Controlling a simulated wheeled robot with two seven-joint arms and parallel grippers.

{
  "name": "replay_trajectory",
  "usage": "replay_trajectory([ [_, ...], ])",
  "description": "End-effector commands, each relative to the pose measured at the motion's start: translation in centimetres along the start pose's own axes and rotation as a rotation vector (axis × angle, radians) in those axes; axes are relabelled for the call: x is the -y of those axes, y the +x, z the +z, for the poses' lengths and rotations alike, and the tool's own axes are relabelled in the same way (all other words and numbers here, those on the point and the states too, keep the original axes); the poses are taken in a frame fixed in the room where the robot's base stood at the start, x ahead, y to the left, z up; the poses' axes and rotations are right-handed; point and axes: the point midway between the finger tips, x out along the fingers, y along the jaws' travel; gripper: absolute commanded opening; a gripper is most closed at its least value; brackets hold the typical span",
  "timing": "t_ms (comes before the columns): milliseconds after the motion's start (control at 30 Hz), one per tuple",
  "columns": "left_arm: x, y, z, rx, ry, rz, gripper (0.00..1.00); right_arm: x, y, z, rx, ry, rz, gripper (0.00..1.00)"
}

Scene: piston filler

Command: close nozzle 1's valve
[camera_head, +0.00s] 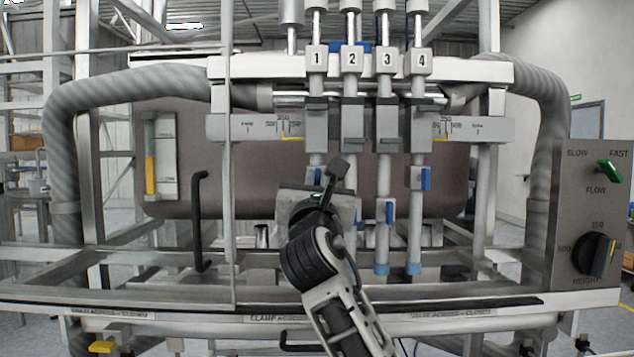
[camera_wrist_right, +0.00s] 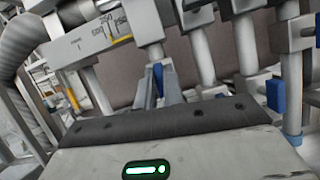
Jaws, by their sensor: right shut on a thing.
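Nozzle 1 (camera_head: 316,88) is the leftmost of the numbered vertical tubes in the head view. The blue handle of its valve (camera_head: 318,176) shows as a small sliver above my right gripper (camera_head: 319,187), whose wrist and hand hide the lower part of this nozzle. In the right wrist view the blue handle (camera_wrist_right: 158,76) stands between the fingertips of my right gripper (camera_wrist_right: 160,88), which is shut on it. The handle looks upright, along the tube, though much of it is covered. My left gripper is not in view.
Neighbouring nozzles carry blue handles too: nozzle 3's handle (camera_head: 389,212) and nozzle 4's handle (camera_head: 426,179) hang along their tubes. A control panel (camera_head: 592,225) with knobs stands at right. A black bar handle (camera_head: 199,222) stands left of my arm. A labelled rail (camera_head: 452,314) crosses in front.

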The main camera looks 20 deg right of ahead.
Motion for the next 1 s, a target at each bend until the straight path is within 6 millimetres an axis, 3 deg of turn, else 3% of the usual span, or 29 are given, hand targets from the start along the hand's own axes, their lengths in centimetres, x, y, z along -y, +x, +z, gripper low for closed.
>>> replay_trajectory([
  [1000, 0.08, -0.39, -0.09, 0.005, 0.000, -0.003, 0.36, -0.34, -0.02, 0.01, -0.005, 0.864, -0.359, 0.00],
])
